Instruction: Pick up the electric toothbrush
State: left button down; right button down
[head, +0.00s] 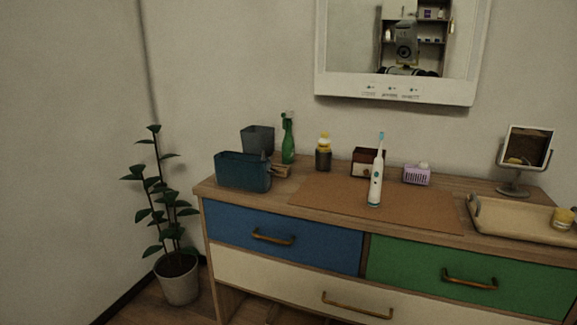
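The electric toothbrush (376,180) stands upright on a brown mat (325,196) on top of the dresser. It has a white body with a teal button and a light blue brush head. Nothing is touching it in the head view. Neither of my grippers shows in this view.
The dresser (480,213) also bears a blue bin (243,172), a grey cup (258,140), a green spray bottle (288,139), a dark jar (323,154), a brown box (366,163), a purple basket (417,174), a small mirror (526,148) and a tray (510,226). The mat's left part is clear.

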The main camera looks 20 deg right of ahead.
aim_at(374, 196)
jog(key=u, duration=0.55)
jog(key=i, duration=2.55)
jog(key=z, duration=4)
